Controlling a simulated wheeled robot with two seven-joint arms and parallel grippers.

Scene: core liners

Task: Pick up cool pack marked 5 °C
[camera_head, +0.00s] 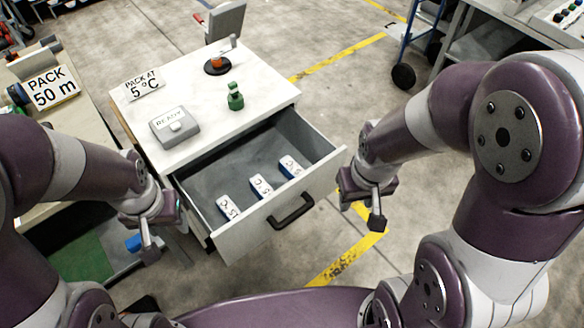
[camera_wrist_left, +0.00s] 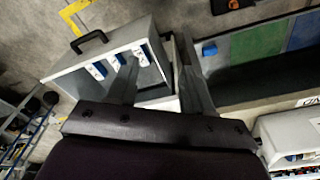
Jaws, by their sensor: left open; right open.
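Three cool packs lie in the open drawer (camera_head: 212,186) of the white cabinet: a left pack (camera_head: 228,206), a middle pack (camera_head: 261,186) and a right pack (camera_head: 290,167). They are white with blue sides, and their labels are too small to read surely. A sign on the cabinet top (camera_head: 143,84) reads "PACK AT 5 °C". My left gripper (camera_head: 150,236) is open and empty, left of the drawer; in the left wrist view its fingers (camera_wrist_left: 158,85) show with the drawer beyond. My right gripper (camera_head: 362,208) is open and empty, right of the drawer front.
The drawer handle (camera_head: 291,211) sticks out at the front. A grey box marked READY (camera_head: 174,126), a green bottle (camera_head: 235,97) and a black-based device (camera_head: 217,66) stand on the cabinet. A bench with a "PACK 50 m" sign (camera_head: 51,87) is at left.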

